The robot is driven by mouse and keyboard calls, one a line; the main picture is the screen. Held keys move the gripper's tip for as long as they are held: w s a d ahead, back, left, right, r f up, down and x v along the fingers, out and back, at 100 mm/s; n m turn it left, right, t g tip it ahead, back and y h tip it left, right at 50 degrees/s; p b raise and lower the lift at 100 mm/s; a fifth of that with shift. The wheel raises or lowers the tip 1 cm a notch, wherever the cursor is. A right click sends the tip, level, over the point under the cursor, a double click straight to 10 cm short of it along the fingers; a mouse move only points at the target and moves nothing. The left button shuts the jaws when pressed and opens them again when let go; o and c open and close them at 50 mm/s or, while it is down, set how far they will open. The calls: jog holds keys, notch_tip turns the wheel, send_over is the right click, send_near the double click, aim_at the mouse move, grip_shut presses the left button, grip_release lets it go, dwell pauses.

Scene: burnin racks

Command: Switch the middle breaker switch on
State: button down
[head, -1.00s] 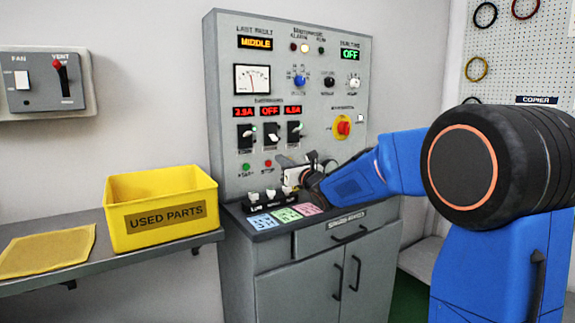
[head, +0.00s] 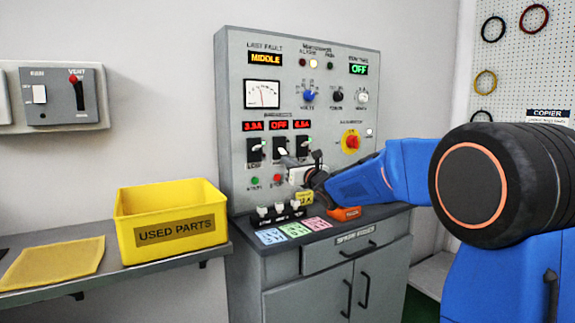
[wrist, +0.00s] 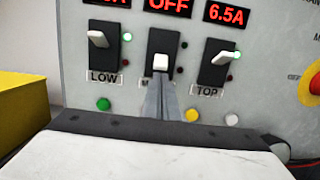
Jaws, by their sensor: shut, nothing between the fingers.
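The middle breaker switch (wrist: 161,62) has a white lever on a black plate, under a display reading OFF (wrist: 167,6). Its lever points out and down, unlike its neighbours. The LOW breaker (wrist: 98,39) and TOP breaker (wrist: 222,58) have raised levers and lit green lamps.
Buttons and a red rotary knob (head: 351,141) are near the breakers. A yellow USED PARTS bin (head: 172,225) stands on the left shelf.

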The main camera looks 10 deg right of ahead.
aim_at(285, 153)
jog(key=shift+s+d+r+g+h, duration=0.1)
jog(key=shift+s+r+g+h, duration=0.25)
jog(key=shift+g, duration=0.35)
dwell(0.7)
jog(key=shift+r, duration=0.2)
jog(key=shift+s+d+r, duration=0.1)
jog(key=shift+s+r, duration=0.05)
jog(key=shift+r, duration=0.3)
jog(key=shift+s+d+r, duration=0.1)
jog(key=shift+s+r, duration=0.05)
jog(key=shift+r, duration=0.25)
jog(key=shift+f, duration=0.15)
